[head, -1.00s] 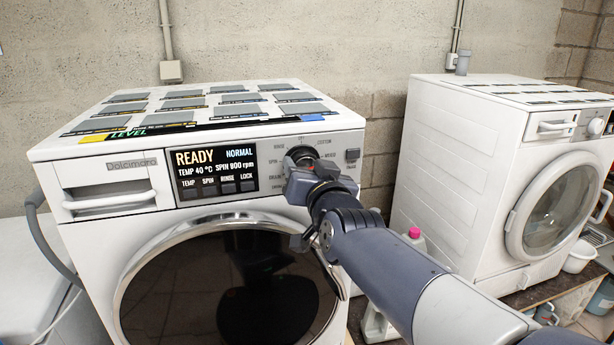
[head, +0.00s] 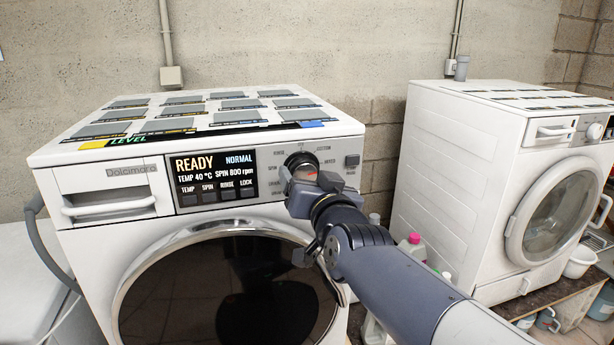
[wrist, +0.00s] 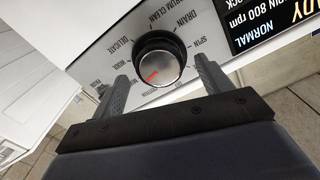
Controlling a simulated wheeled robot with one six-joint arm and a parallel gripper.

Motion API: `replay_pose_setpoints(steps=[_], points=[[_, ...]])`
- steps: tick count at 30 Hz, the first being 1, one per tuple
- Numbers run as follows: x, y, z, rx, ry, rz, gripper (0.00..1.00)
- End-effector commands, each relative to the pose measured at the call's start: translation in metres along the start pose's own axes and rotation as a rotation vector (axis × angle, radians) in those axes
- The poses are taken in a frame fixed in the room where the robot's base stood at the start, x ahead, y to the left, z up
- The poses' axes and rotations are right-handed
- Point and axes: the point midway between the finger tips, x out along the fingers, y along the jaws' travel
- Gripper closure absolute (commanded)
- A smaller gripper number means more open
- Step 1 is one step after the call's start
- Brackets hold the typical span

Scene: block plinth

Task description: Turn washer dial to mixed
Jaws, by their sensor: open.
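The washer dial (wrist: 160,60) is a round knob with a silver face and a black rim. Its red mark points to the lower left in the wrist view. Around it are printed labels, including Delicate, Drain, Spin and Wool; some are blurred or hidden. My gripper (wrist: 161,70) is open, with one finger on either side of the dial's lower part; I cannot tell whether they touch it. In the head view my gripper (head: 304,180) covers part of the dial (head: 299,160). The washer's display (head: 214,178) reads READY, NORMAL, 40 °C, 800 rpm.
The washer's round door (head: 225,290) is below. A second white washer (head: 455,180) stands to the right, with bottles (head: 412,245) in the gap between. The wall is behind.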

Motion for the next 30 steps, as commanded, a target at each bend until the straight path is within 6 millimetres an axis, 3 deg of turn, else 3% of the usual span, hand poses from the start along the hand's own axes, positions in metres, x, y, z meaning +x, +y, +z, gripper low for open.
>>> replay_pose_setpoints(steps=[9, 15, 30], points=[[-0.054, -0.001, -0.002, 0.001, 0.003, -0.002, 0.26], [-0.078, -0.001, -0.002, -0.001, 0.001, -0.002, 0.26], [-0.088, 0.0, 0.001, -0.001, 0.0, 0.0, 0.26]])
